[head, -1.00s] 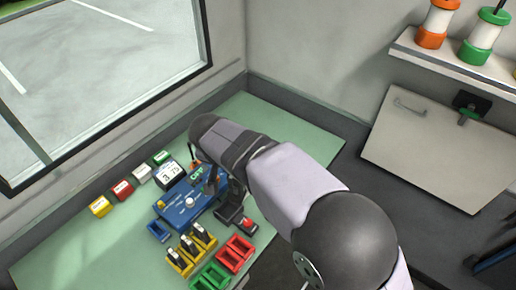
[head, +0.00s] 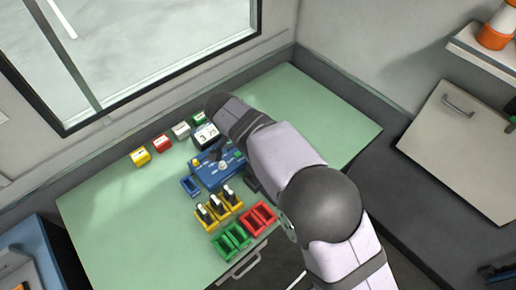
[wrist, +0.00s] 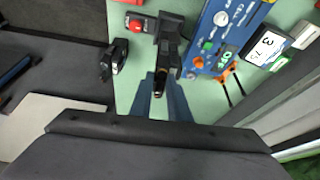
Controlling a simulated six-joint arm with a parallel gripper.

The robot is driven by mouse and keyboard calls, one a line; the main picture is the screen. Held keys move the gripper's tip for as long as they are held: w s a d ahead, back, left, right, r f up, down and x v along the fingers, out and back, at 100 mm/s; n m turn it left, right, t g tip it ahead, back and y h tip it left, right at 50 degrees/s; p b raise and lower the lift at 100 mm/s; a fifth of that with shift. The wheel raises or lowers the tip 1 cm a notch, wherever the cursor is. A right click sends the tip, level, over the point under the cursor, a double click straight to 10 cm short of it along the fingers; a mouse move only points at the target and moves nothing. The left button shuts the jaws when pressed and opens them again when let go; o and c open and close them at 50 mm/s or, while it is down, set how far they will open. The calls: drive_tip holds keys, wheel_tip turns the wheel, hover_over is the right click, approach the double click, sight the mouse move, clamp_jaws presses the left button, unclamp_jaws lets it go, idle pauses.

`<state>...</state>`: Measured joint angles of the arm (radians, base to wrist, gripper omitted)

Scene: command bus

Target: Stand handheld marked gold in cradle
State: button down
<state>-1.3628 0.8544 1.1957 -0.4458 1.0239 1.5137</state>
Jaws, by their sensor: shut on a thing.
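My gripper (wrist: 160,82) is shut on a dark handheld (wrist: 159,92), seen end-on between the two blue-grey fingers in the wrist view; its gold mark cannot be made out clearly. A black upright piece that looks like the cradle (wrist: 169,30) stands just beyond the fingertips, beside the blue panel. I cannot tell whether the handheld touches it. In the head view my arm hides the gripper and most of this area. Several other dark handhelds (head: 217,202) with pale labels stand in yellow holders.
The blue control panel (head: 217,172) has knobs and a display (head: 205,135) behind it. A red-button box (wrist: 135,20) and a small black object (wrist: 114,58) are near the gripper. The green tabletop (head: 110,220) is clear at left.

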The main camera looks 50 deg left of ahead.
drive_tip(key=shift+a+m, duration=0.1)
drive_tip(key=shift+m, duration=0.3)
drive_tip(key=shift+f+b, duration=1.05)
drive_tip(key=shift+f, duration=1.1)
drive_tip(key=shift+b, duration=0.4)
drive_tip(key=shift+f+b, duration=1.85)
drive_tip(key=shift+f, duration=0.3)
idle(1.0)
drive_tip(key=c, duration=1.3)
unclamp_jaws()
